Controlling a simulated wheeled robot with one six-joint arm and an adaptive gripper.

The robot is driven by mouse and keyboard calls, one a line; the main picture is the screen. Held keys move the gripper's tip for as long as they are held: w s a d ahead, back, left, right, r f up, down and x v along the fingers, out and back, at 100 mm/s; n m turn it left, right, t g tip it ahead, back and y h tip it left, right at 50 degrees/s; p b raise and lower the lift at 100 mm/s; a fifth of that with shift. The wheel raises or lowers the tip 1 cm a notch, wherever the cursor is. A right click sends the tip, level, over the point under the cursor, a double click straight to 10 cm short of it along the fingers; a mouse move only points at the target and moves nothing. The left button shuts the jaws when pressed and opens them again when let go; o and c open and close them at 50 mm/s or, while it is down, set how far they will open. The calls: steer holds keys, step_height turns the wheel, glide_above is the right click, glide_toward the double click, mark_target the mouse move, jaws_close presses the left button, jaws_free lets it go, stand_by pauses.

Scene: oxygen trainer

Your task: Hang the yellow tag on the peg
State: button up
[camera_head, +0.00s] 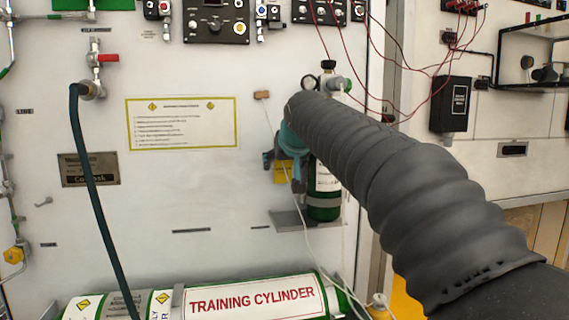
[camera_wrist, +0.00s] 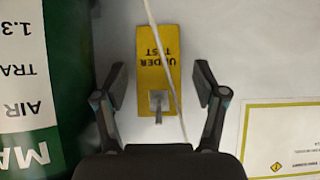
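The yellow tag (camera_wrist: 158,60) reads "UNDER TEST", upside down in the wrist view, and lies against the white panel. A grey peg-like piece (camera_wrist: 157,104) shows over the tag's lower part in that picture; I cannot tell whether it passes through a hole. In the head view the tag (camera_head: 286,173) shows below my gripper (camera_head: 270,160), mostly hidden by my arm. My gripper (camera_wrist: 160,82) is open, one finger on each side of the tag, with visible gaps. A small grey hook (camera_head: 43,202) is on the panel at far left.
A green-and-white cylinder (camera_head: 326,178) stands on a bracket (camera_head: 289,221) beside my gripper. A white cord (camera_head: 277,140) crosses in front of the tag. A large training cylinder (camera_head: 256,299) lies below. A framed notice (camera_head: 182,140) and a dark hose (camera_head: 88,180) are to the left.

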steer(key=v, duration=1.2)
steer(key=s+d+f+g+h+p, duration=0.1)
steer(key=s+d+f+g, duration=0.15)
steer(key=f, duration=0.55)
steer(key=s+d+f+g+p, duration=0.15)
steer(key=s+f, duration=0.25)
steer(key=f, duration=0.5)
steer(key=s+d+f+m+p, duration=0.1)
steer(key=s+d+f+p, duration=0.1)
steer(key=s, duration=0.5)
steer(key=s+d+f+m+g+h+p, duration=0.1)
steer(key=s+d+f+p, duration=0.1)
steer(key=s+d+f, duration=0.3)
steer(key=s+d+f+m+h+p, duration=0.1)
steer(key=s+d+f+p, duration=0.1)
steer(key=s+d, duration=0.4)
steer(key=s+f, duration=0.1)
steer(key=s, duration=0.3)
steer(key=shift+s+f, duration=0.35)
stand_by(2.6)
